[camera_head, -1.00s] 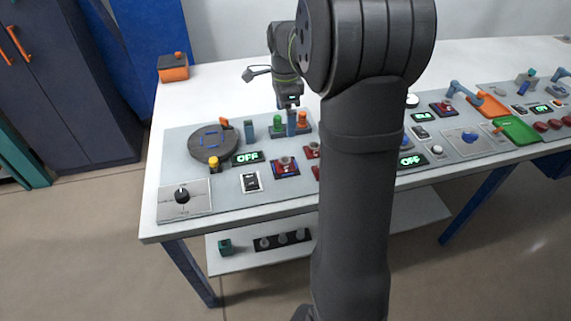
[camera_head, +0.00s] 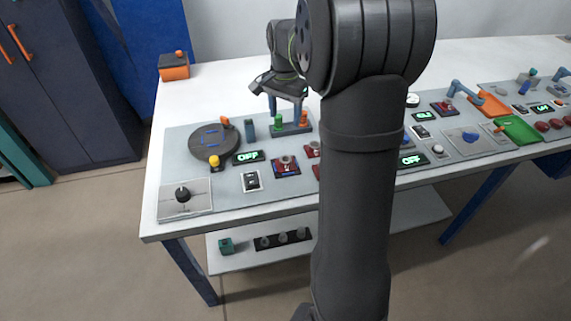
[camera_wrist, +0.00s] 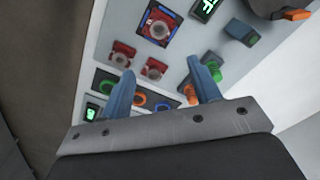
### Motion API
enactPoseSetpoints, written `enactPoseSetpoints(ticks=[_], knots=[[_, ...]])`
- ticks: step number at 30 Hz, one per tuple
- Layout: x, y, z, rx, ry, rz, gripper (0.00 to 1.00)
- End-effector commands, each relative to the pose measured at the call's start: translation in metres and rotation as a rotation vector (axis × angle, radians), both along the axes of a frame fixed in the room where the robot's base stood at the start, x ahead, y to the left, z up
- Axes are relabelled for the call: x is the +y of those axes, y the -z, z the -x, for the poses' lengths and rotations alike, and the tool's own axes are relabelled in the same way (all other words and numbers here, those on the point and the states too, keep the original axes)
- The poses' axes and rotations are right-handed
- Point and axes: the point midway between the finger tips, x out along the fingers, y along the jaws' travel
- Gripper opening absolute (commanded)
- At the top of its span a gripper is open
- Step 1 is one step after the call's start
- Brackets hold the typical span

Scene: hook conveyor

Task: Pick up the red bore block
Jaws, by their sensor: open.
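Red blocks with round grey bores lie on the left panel. One (camera_head: 286,166) sits in a blue-edged frame; it also shows at the top of the wrist view (camera_wrist: 159,25). Two more red bore blocks, a left one (camera_wrist: 122,55) and a right one (camera_wrist: 154,69), show in the wrist view. In the head view one of them (camera_head: 312,150) is partly hidden by my arm. My gripper (camera_head: 285,108) is open and empty, with two blue fingers apart. It is above the panel's back edge, behind the red blocks. The wrist view shows its fingers too (camera_wrist: 160,68).
Green and orange pegs (camera_head: 303,119) stand on a base close under my gripper. A dark disc (camera_head: 213,142), a slim blue-grey block (camera_head: 250,131) and an OFF display (camera_head: 248,157) are to the left.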

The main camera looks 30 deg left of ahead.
Motion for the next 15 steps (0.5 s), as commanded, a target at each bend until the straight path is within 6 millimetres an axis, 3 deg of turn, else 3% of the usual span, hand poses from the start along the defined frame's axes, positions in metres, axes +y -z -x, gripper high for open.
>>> enactPoseSetpoints(ticks=[15], knots=[[0.004,-0.0019,0.002,0.0,-1.056,0.0,0.57]])
